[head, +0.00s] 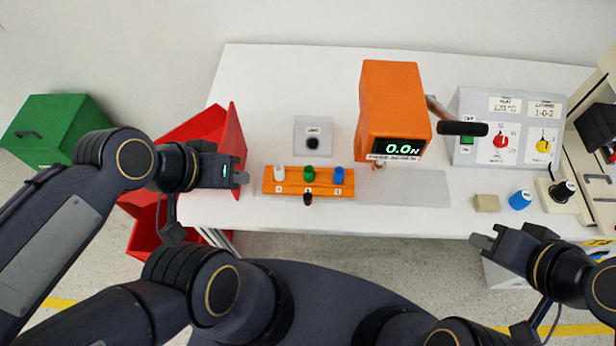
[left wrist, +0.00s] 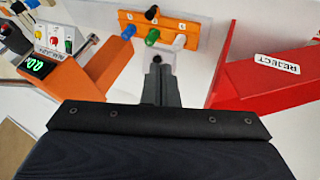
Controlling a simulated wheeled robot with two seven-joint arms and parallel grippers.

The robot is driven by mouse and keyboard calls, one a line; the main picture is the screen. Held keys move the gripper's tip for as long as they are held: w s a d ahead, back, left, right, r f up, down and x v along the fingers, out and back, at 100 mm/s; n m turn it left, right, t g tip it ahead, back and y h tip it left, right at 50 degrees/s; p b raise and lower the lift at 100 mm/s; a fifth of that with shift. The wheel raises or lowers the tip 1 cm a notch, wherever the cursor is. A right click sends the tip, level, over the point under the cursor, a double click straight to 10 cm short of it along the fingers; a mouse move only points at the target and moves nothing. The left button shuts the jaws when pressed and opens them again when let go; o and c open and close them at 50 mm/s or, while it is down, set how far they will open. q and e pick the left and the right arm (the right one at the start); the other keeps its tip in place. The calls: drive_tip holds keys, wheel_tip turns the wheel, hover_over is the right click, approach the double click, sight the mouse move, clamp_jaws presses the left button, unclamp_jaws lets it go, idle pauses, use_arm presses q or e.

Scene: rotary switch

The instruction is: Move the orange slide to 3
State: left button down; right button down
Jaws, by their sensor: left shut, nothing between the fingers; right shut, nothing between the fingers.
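The orange slide (head: 325,192) sits near the front edge of the table. It carries a white knob (head: 279,173), a green knob (head: 309,174) and a blue knob (head: 339,175), with small labels that I cannot read clearly. A black handle (head: 308,199) sticks out at its front middle, below the green knob. My left gripper (head: 243,178) is shut and empty, just left of the slide and apart from it. In the left wrist view the slide (left wrist: 188,30) lies beyond my shut fingers (left wrist: 159,76). My right gripper (head: 482,241) is shut and empty at the front right.
A red reject bin (head: 232,130) stands left of the slide. An orange force gauge (head: 390,90) with a black lever stands to its right, reading 0.0 N. A grey panel (head: 470,105) with dials is at the right. A beige block (head: 487,203) and blue knob (head: 520,199) lie near my right gripper.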

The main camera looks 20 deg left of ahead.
use_arm(q)
drive_tip(key=c, duration=2.1)
unclamp_jaws()
drive_tip(key=shift+c, duration=0.2)
drive_tip(key=shift+o, duration=2.5)
drive_tip(key=shift+w+d+f, duration=0.2)
drive_tip(key=shift+w, duration=0.05)
drive_tip(key=o, duration=0.3)
drive_tip(key=w+d+f+g, duration=0.1)
drive_tip(key=w+d+f+g+y+b, duration=0.1)
drive_tip(key=w+d+f+g, duration=0.1)
drive_tip(key=w+d+f+m+g, duration=0.1)
drive_tip(key=w, duration=0.1)
drive_tip(key=shift+w+d+f, duration=0.2)
drive_tip(key=shift+w+f, duration=0.05)
drive_tip(key=shift+f, duration=0.05)
drive_tip(key=shift+o, duration=0.2)
drive_tip(key=g+y, duration=0.2)
drive_tip(key=y, duration=0.1)
hover_over(308, 196)
drive_tip(key=shift+m, duration=0.4)
wheel_tip(308, 196, down, 4)
drive_tip(key=shift+a+f+b, duration=0.15)
drive_tip(key=shift+f+b, duration=0.1)
drive_tip(key=shift+b, duration=0.15)
drive_tip(key=shift+f, duration=0.3)
wheel_tip(308, 196, down, 8)
drive_tip(key=shift+r+b, duration=0.25)
drive_tip(key=shift+b, duration=0.1)
drive_tip(key=shift+c, duration=0.2)
